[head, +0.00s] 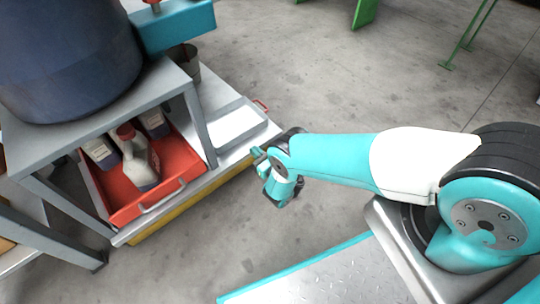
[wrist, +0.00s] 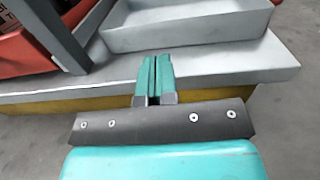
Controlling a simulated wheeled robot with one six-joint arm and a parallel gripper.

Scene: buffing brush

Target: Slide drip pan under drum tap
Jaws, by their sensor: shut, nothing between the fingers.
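The drip pan is a shallow light grey tray (head: 236,127) on the right end of the low grey shelf, beside the stand leg. In the wrist view the pan (wrist: 185,38) lies just beyond my fingertips. The dark blue drum (head: 68,55) stands on the grey stand at the left. A teal block with a red knob (head: 172,25) is at its right side; I cannot tell if this is the tap. My gripper (head: 257,156) is shut and empty at the shelf's front edge, short of the pan. It also shows in the wrist view (wrist: 156,62), apart from the pan.
A red drawer tray (head: 163,203) with several bottles sits under the stand. The stand's leg (head: 201,127) rises left of the pan. A dark cup (head: 186,60) is behind the pan.

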